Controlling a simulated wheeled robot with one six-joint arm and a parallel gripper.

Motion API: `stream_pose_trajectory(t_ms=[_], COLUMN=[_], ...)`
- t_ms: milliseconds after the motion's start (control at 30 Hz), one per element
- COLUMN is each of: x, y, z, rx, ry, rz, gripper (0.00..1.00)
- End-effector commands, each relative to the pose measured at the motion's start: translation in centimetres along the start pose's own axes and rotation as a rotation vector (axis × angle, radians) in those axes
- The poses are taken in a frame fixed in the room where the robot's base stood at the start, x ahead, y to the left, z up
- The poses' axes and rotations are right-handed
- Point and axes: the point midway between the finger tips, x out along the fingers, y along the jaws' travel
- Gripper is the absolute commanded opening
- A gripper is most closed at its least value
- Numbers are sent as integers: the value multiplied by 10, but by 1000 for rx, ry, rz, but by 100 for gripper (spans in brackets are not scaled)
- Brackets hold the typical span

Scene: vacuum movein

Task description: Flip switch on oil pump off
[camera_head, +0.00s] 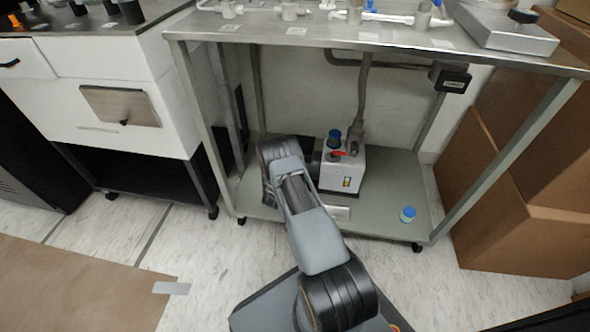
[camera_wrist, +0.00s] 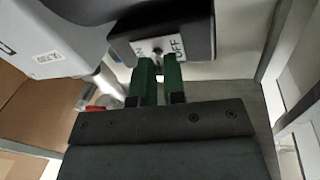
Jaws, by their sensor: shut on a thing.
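The oil pump (camera_head: 343,172), a white box with a blue cap and a red part on top, stands on the lower shelf of the metal table. My arm reaches to its left side and hides my fingertips in the head view. In the wrist view the pump's dark housing (camera_wrist: 196,38) carries a white label with ON at left and OFF at right. A small metal toggle switch (camera_wrist: 157,50) stands between the words. My gripper (camera_wrist: 160,70) has green fingers, shut on the switch. Which way the switch leans is hard to tell.
A blue-lidded jar (camera_head: 407,214) stands on the shelf (camera_head: 385,205) right of the pump. A grey hose (camera_head: 362,90) rises behind the pump. Table legs frame the space, with the tabletop (camera_head: 390,40) above. Cardboard boxes (camera_head: 530,170) stand at right, a white cabinet (camera_head: 75,90) at left.

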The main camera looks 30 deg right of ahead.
Motion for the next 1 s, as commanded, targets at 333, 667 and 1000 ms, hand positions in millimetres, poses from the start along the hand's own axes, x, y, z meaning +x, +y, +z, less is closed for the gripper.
stream_pose_trajectory(t_ms=[333,667,1000], x=[1,1,2], y=[-5,-6,-6], z=[1,0,0], rx=[2,1,1], ry=[18,21,21], rz=[113,131,130], gripper=[0,0,24])
